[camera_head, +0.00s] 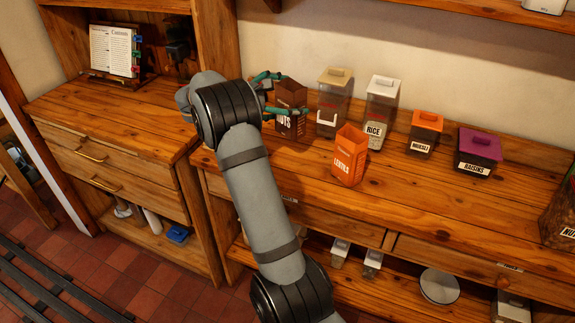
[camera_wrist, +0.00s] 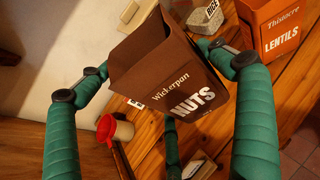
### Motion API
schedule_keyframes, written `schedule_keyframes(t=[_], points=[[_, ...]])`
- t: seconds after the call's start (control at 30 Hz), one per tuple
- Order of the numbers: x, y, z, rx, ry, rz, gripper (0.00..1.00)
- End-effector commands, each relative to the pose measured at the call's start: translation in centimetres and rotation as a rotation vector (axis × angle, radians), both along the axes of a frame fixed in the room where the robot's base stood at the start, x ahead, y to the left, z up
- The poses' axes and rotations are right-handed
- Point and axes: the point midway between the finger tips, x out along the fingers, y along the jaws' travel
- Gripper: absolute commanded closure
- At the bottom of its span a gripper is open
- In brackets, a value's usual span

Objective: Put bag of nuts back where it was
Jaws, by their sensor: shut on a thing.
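The bag of nuts (camera_head: 291,105) is a dark brown open-topped box with white "NUTS" lettering. It also fills the middle of the wrist view (camera_wrist: 172,78), where it looks tilted. My gripper (camera_head: 267,93) is shut on it, with green fingers on its two sides; the fingers show in the wrist view too (camera_wrist: 155,82). The bag is near the left end of the counter, close to the wall. I cannot tell whether its base touches the counter.
The wooden counter (camera_head: 400,210) holds an orange lentils bag (camera_head: 348,156), a rice jar (camera_head: 381,112), a beige-lidded container (camera_head: 333,100), a muesli box (camera_head: 425,132) and a purple-lidded raisins box (camera_head: 478,152). A large nuts container (camera_head: 562,215) stands at the right edge. The front middle is clear.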

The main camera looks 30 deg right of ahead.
Motion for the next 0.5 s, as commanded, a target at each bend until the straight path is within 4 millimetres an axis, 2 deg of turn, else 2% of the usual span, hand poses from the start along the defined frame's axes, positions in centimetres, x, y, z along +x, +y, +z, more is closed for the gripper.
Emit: schedule_keyframes(t=[0.03, 0.2, 0.5], points=[[0.0, 0.0, -1.2, 0.000, 0.004, 0.001, 0.43], [0.0, 0.0, -4.2, -0.001, 0.006, 0.000, 0.43], [0.0, 0.1, -7.7, -0.001, 0.005, 0.001, 0.43]])
